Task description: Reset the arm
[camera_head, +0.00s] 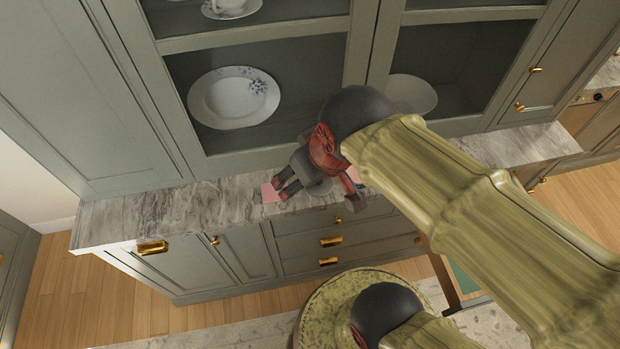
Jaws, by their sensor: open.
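My gripper (283,190) is at the end of my arm, over the grey marble counter (150,216) in front of the glass cabinet. Its two dark and reddish fingers point down and left, open, and I see nothing held between them. A flat pink thing (269,193) lies on the counter right by the fingertips. Whether the fingers touch it I cannot tell. My arm crosses from the lower right and hides part of the counter and cabinet.
A patterned plate (234,97) stands behind the cabinet's left glass, with another plate (412,94) to the right. Drawers with brass handles (331,241) lie below the counter. An opened drawer (463,283) shows at lower right. The counter's left end is bare.

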